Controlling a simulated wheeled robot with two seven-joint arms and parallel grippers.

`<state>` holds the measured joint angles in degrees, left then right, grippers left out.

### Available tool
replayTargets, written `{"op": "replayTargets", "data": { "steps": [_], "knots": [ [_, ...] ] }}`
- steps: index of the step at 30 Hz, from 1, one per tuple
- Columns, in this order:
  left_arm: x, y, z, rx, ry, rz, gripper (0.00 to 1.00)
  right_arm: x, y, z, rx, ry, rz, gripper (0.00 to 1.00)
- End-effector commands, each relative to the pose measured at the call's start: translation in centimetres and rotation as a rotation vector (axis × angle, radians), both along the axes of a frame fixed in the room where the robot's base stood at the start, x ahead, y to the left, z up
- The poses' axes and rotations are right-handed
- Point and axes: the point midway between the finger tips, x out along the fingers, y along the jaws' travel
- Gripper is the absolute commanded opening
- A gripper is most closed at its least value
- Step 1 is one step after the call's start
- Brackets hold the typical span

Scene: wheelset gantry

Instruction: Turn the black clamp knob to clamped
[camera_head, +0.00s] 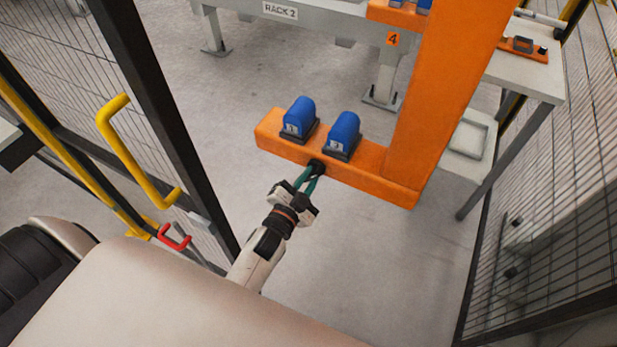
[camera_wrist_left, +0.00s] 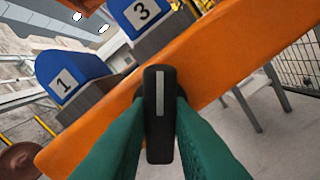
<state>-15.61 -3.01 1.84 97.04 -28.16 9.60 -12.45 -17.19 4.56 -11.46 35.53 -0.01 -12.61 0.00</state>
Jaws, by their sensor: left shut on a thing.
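The black clamp knob (camera_head: 317,166) is on the front face of the orange beam (camera_head: 272,137), below the blue block labelled 3. In the left wrist view the knob (camera_wrist_left: 159,125) is an elongated black handle with a light stripe, its long side nearly upright in the picture and crossing the slanted beam. My left gripper (camera_head: 311,174) has green fingers, one on each side of the knob, and is shut on it. The fingers (camera_wrist_left: 158,130) also show in the left wrist view. My right gripper is not in view.
Two blue blocks on grey bases, labelled 1 (camera_head: 299,115) and 3 (camera_head: 343,132), stand on the beam. An orange upright (camera_head: 440,90) rises at its right end. Mesh fences flank both sides. A yellow handle (camera_head: 135,155) is at the left. The floor right of my arm is clear.

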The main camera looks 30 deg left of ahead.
Motion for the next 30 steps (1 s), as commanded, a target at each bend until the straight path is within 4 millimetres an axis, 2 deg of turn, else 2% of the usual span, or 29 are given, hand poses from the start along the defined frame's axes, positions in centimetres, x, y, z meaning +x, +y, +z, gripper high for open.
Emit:
{"op": "replayTargets", "data": {
  "steps": [9, 25, 26, 30],
  "knots": [
    [0.03, -0.04, 0.07, 0.119, -0.006, 0.0, 0.0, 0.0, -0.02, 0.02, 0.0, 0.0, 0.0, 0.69],
    [0.03, -0.04, 0.06, 0.143, -0.006, -0.001, 0.0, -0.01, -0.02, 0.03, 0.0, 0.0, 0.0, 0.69],
    [0.03, -0.04, 0.06, 0.143, -0.006, -0.001, 0.2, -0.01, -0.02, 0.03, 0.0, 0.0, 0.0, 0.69],
    [0.02, -0.04, 0.05, 0.142, -0.006, -0.001, 0.4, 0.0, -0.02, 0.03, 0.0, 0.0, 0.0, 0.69]
  ]
}}
